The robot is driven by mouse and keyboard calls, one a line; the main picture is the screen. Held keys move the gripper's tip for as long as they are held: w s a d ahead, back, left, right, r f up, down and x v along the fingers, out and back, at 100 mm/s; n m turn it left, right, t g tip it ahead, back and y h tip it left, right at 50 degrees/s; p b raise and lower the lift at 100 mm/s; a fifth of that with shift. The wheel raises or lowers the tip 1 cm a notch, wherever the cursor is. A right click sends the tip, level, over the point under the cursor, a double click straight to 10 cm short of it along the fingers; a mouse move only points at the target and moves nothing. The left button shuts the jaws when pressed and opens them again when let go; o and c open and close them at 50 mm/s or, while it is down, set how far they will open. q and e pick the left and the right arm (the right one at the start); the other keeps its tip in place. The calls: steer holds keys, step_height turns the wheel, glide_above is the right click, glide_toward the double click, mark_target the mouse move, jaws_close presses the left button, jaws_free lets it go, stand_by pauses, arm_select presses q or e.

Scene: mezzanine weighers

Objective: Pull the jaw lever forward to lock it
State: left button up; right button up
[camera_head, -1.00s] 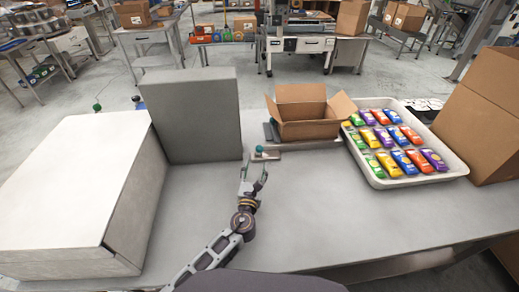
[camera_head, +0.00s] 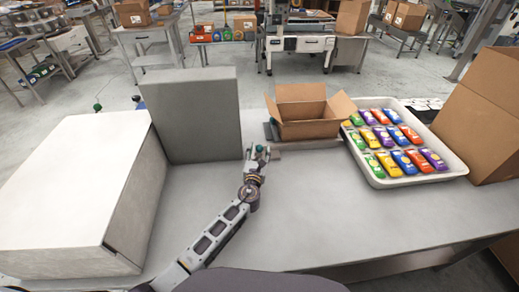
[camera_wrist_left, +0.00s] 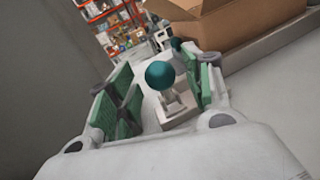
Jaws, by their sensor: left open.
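The jaw lever shows as a teal ball knob (camera_wrist_left: 160,75) on a short pale stem above a light base block (camera_wrist_left: 176,108) in the left wrist view. In the head view the knob (camera_head: 259,149) is small and sits at the end of the fixture by the open carton. My left gripper (camera_head: 257,155) is open, with its fingertips around the knob. In the left wrist view its green-padded fingers (camera_wrist_left: 165,90) stand on either side of the knob, with gaps visible. My right gripper is not in view.
An open carton (camera_head: 303,130) stands just right of the lever. A white tray (camera_head: 376,182) of colourful packets lies further right, beside a tall cardboard box (camera_head: 487,110). A grey upright panel (camera_head: 190,115) and a white box (camera_head: 65,200) stand left. The front table is clear.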

arm_select(q)
steer(key=shift+w, duration=0.85)
steer(key=shift+c, duration=0.4)
jaws_close()
